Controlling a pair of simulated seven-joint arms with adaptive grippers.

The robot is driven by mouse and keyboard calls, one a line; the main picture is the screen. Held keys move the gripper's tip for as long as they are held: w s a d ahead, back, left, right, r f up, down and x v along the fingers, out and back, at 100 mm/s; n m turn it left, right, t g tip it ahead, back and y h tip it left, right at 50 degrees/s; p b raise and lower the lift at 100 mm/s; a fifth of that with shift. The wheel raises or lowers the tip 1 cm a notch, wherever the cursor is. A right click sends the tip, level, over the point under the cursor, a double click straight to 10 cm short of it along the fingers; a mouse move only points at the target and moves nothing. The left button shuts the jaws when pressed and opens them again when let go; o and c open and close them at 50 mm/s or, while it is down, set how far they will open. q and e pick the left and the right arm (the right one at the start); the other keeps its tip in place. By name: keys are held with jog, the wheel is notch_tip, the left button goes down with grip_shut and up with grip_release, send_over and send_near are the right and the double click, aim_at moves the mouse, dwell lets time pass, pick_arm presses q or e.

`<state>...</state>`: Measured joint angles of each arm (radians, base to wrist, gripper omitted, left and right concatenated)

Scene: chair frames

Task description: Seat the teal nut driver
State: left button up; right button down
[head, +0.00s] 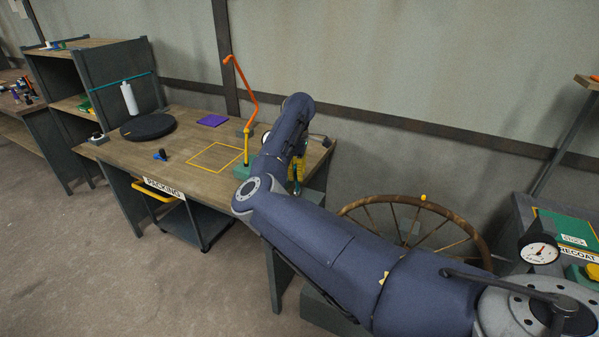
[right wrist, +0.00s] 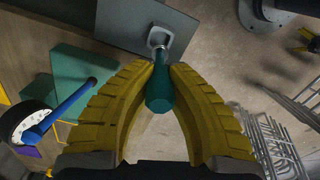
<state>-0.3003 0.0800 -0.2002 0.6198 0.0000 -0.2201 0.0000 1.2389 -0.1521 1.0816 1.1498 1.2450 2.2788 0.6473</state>
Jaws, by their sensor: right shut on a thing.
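The teal nut driver (right wrist: 160,92) is between the yellow fingers of my right gripper (right wrist: 164,68) in the right wrist view. The fingers are shut on it, with its thick end toward the palm. Its narrower end points toward a small light-grey loop (right wrist: 161,36) at the edge of a grey plate (right wrist: 135,22). I cannot tell whether the driver touches the loop or is inside it. My left gripper is not in view.
In the right wrist view, a green block (right wrist: 68,75), a blue rod (right wrist: 65,106) and a dial gauge (right wrist: 22,122) lie left; wire racks (right wrist: 268,140) lie right. The packing bench (head: 185,180) has a black disc (head: 148,126) and an orange bent rod (head: 245,85).

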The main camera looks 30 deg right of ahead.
aim_at(297, 190)
jog(key=shift+f, duration=0.1)
jog(key=shift+f, duration=2.2)
jog(key=shift+f, duration=1.35)
jog(key=c, duration=1.4)
grip_release()
jog(key=shift+o, duration=0.2)
jog(key=shift+r, duration=0.1)
notch_tip(297, 190, up, 12)
jog(key=shift+d+f, duration=0.1)
